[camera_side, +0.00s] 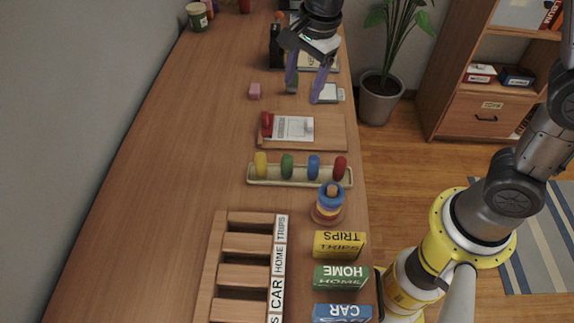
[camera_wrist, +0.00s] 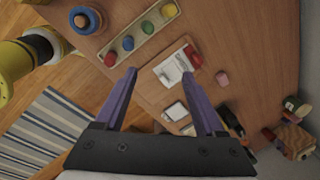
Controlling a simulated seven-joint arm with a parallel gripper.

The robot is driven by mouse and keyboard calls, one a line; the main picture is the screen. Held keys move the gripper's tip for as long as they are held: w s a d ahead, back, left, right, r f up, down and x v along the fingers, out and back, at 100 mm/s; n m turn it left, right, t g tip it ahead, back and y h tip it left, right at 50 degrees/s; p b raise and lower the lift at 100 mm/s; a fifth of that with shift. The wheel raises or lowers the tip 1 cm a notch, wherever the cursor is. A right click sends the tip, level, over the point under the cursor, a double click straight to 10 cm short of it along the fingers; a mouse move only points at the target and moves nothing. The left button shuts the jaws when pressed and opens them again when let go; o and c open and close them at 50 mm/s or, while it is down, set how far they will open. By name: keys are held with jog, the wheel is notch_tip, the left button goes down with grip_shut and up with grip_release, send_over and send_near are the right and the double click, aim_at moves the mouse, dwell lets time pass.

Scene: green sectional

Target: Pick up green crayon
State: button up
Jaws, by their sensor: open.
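The green crayon (camera_side: 287,166) stands upright in a narrow pale tray (camera_side: 262,181) on the wooden table, between a yellow crayon (camera_side: 261,163) and a blue crayon (camera_side: 313,166). A red crayon (camera_side: 340,167) stands at the tray's right end. In the wrist view, the green crayon (camera_wrist: 147,27) shows as a rounded top in the tray near the upper middle. My gripper (camera_side: 304,94) is open and raised above the far part of the table, well beyond the tray. Its purple fingers also show in the wrist view (camera_wrist: 160,74), with nothing between them.
A wooden board (camera_side: 330,132) with a white paper and a red object lies between my gripper and the tray. A pink block (camera_side: 254,90) is nearby. A ring stacker (camera_side: 328,206), labelled blocks (camera_side: 340,275) and a slotted rack (camera_side: 206,270) are nearer the camera. The table's left side is clear.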

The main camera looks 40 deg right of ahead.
jog(key=n+g, duration=0.1)
jog(key=g, duration=0.1)
send_over(287, 156)
notch_tip(287, 156, down, 9)
jog(key=shift+h, duration=0.3)
notch_tip(287, 156, down, 13)
jog(key=shift+f, duration=0.1)
grip_shut()
